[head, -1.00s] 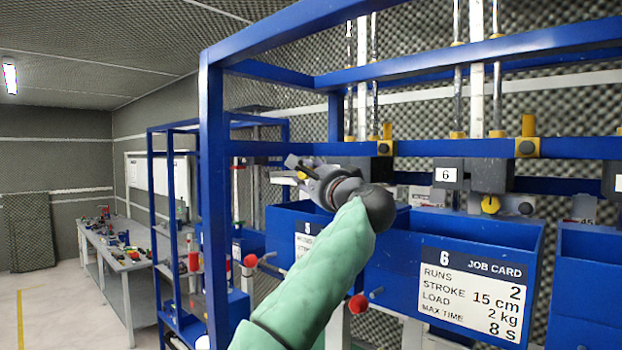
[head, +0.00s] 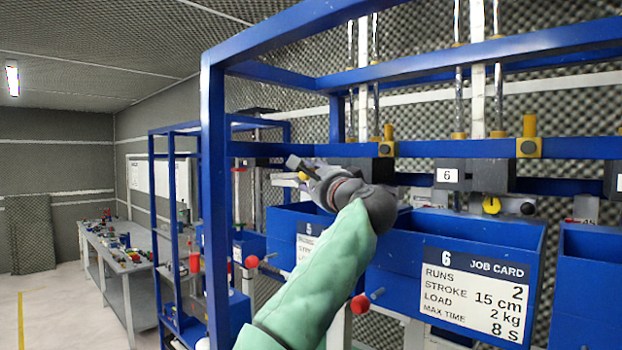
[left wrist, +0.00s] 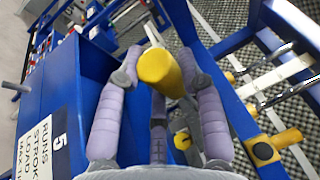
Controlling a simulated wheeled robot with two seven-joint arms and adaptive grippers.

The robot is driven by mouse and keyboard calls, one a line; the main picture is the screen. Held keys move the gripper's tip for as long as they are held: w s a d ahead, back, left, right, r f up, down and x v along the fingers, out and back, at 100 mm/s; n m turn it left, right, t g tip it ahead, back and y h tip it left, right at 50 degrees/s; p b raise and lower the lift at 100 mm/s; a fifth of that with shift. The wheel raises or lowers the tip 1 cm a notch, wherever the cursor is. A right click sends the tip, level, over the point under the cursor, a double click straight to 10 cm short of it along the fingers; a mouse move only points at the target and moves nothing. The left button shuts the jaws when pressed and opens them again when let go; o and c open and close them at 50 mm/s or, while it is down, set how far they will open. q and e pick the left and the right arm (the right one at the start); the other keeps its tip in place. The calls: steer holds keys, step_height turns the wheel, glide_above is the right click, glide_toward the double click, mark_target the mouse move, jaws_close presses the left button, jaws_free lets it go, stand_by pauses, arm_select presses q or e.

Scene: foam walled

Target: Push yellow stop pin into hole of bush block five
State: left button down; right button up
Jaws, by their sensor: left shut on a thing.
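My left gripper (head: 300,168) is in front of the blue frame, above bin five, with its fingers pointing left. In the left wrist view its purple fingers (left wrist: 160,85) are closed around the yellow stop pin (left wrist: 162,68), whose round end faces the camera. In the head view only a small bit of yellow shows at the fingers. The bush block over bay five (head: 385,149) sits on the blue crossbar, right of my gripper and apart from it. A bush block with a yellow ring, dark centre and yellow post (left wrist: 262,152) shows in the left wrist view. My right gripper is not in view.
Blue bin five (head: 285,222) is below my gripper and bin six (head: 400,245) is to the right. The blue crossbar (head: 430,148) and upright post (head: 213,200) bound the bay. Red knobs (head: 360,303) stick out in front. Another bush block (head: 528,148) is over bay six.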

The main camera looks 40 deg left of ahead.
arm_select(q)
steer(key=shift+b, duration=0.3)
stand_by(0.8)
steer(key=shift+w+d+p, duration=0.15)
steer(key=shift+w+p, duration=0.9)
steer(key=shift+w, duration=0.45)
steer(key=shift+w+d+p, duration=0.15)
steer(key=shift+w+p, duration=0.85)
steer(key=shift+w, duration=0.45)
steer(key=shift+w+r+p, duration=0.1)
steer(key=shift+w+p, duration=0.3)
steer(key=shift+p, duration=0.15)
